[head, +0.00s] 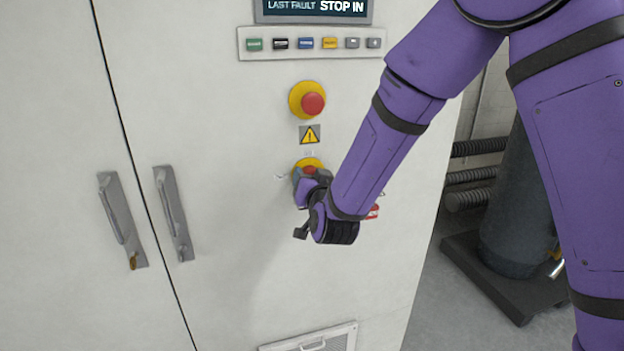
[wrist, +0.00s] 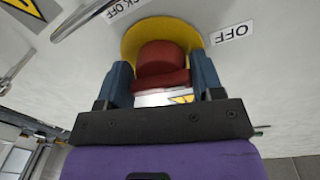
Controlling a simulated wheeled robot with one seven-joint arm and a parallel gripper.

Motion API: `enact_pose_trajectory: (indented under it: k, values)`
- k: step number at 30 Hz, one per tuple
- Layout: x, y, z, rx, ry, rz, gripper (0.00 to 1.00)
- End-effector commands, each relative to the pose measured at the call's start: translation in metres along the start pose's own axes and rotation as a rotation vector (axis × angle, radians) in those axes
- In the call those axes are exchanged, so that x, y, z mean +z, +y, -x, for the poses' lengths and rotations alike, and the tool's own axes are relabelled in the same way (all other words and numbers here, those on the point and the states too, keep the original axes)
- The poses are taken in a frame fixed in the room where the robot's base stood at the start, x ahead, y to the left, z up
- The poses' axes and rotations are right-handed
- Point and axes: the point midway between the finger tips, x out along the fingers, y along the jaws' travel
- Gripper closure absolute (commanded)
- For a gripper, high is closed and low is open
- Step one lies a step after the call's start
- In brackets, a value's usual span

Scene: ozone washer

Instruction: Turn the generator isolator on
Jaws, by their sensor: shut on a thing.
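The generator isolator is a red rotary knob (wrist: 162,60) on a round yellow plate (wrist: 196,38), set on the white cabinet front. In the wrist view an "OFF" label (wrist: 233,34) is to its right and a partly cut "LOCK OFF" label (wrist: 127,8) is above it. My gripper (wrist: 163,80) is shut on the red knob, with one blue-grey finger on each side. In the head view my gripper (head: 312,183) covers most of the knob; part of the yellow plate (head: 305,163) shows above it. Any ON label is hidden.
A red emergency stop button (head: 313,103) on a yellow base sits above the isolator, with a warning sign (head: 310,134) between them. Higher is a row of coloured buttons (head: 306,43) under a display (head: 315,8). Door handles (head: 174,213) are at left, a vent (head: 318,339) below.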

Motion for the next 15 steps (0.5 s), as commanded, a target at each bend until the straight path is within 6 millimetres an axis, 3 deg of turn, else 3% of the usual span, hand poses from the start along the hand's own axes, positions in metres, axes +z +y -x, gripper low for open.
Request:
enact_pose_trajectory:
  k: [15]
  values:
    - [-0.0016,-0.003,0.0003,-0.002,-0.03,-0.445,0.63]
